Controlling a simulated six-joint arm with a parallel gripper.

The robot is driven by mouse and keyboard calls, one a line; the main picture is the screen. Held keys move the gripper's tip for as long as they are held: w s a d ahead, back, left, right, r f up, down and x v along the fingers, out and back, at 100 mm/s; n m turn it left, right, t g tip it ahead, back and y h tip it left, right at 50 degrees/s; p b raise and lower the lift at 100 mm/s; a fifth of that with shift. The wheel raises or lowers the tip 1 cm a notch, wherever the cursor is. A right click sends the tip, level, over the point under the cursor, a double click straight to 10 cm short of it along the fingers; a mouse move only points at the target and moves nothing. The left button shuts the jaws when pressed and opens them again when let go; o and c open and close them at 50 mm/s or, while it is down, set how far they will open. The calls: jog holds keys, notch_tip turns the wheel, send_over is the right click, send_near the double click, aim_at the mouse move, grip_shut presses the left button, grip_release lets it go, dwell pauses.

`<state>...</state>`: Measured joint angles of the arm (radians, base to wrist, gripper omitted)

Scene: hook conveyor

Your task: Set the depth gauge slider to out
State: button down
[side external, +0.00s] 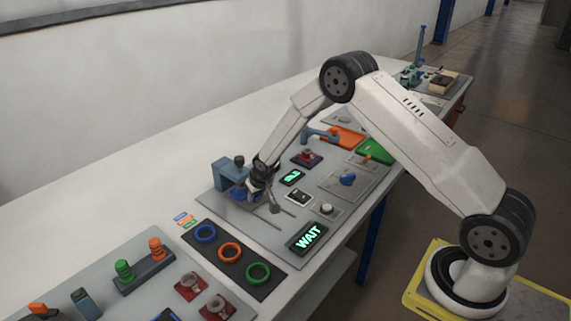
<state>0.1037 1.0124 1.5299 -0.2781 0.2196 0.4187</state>
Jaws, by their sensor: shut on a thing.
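The depth gauge appears to be the grey-blue block (230,174) at the left end of the grey panel, with thin rails (272,212) running beside it. A small blue part (239,194), which looks like its slider, shows right at my gripper (257,195). My gripper points down at the panel and is shut on this part. The fingers and the hold itself are small and partly hidden, so the exact contact and the slider's setting cannot be read.
A lit WAIT display (307,236) and a smaller green display (292,177) lie right of my gripper. A dark mat with blue, orange and green rings (230,253) lies in front. Orange (346,137) and green trays (376,151) lie behind. The white table's left side is clear.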

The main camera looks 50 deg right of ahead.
jog(key=shift+s, duration=2.25)
jog(key=shift+c, duration=1.7)
grip_release()
jog(key=shift+r, duration=0.15)
jog(key=v, duration=0.7)
jog(key=shift+s+r, duration=0.2)
jog(key=shift+s, duration=0.05)
